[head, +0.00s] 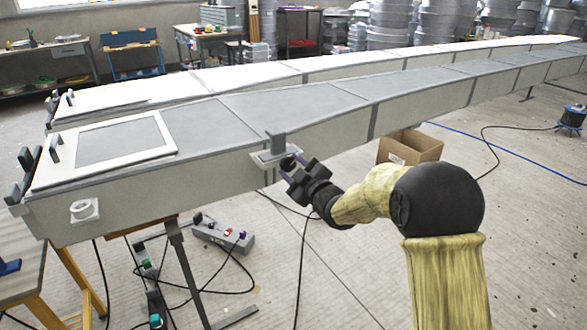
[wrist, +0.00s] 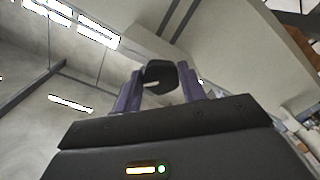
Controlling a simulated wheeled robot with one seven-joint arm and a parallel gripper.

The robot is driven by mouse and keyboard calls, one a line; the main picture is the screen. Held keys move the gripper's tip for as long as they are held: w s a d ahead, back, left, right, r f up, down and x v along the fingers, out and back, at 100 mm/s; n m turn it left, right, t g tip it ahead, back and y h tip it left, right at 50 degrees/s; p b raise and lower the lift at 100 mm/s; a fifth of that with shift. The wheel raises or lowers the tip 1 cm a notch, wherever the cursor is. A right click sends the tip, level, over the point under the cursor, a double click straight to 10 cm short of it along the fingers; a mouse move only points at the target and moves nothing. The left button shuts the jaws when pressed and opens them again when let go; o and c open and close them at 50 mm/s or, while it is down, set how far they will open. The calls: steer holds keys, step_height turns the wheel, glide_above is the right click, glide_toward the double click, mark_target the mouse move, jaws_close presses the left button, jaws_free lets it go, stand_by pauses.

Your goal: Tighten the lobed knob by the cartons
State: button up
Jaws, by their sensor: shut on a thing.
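The dark lobed knob (head: 288,162) sits on a pale bracket (head: 268,157) on the near side wall of the long mould (head: 220,174). My gripper (head: 291,167) is at the knob, with its purple fingers around it. In the wrist view the black knob (wrist: 159,71) stands between the two fingers of my gripper (wrist: 163,88), which are shut on it. The fingers hide part of the knob, and its thread is not visible. An open brown carton (head: 411,148) stands on the floor to the right of the knob.
A second long mould (head: 130,92) runs behind the first. A grey box with coloured plugs (head: 222,233) and black cables lie on the floor below. A wooden trestle (head: 80,280) stands at the lower left. Open floor lies to the right.

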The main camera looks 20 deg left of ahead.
steer(key=m, duration=0.3)
steer(key=shift+f+m, duration=0.15)
steer(key=shift+m, duration=0.25)
steer(key=m+p, duration=0.1)
steer(key=m, duration=0.2)
steer(key=shift+s+m, duration=0.1)
steer(key=shift+m, duration=0.2)
steer(key=m+p, duration=0.1)
steer(key=m, duration=0.2)
steer(key=shift+s+m, duration=0.1)
steer(key=shift+m, duration=0.3)
steer(key=m+p, duration=0.1)
steer(key=m, duration=0.2)
steer(key=shift+a+m, duration=0.1)
steer(key=shift+m, duration=0.2)
steer(key=m+p, duration=0.2)
steer(key=m, duration=0.3)
steer(key=shift+s+a, duration=0.1)
steer(key=shift+s, duration=0.05)
steer(key=m+p, duration=0.1)
steer(key=m, duration=0.4)
steer(key=shift+m, duration=0.3)
steer(key=shift+s+a, duration=0.1)
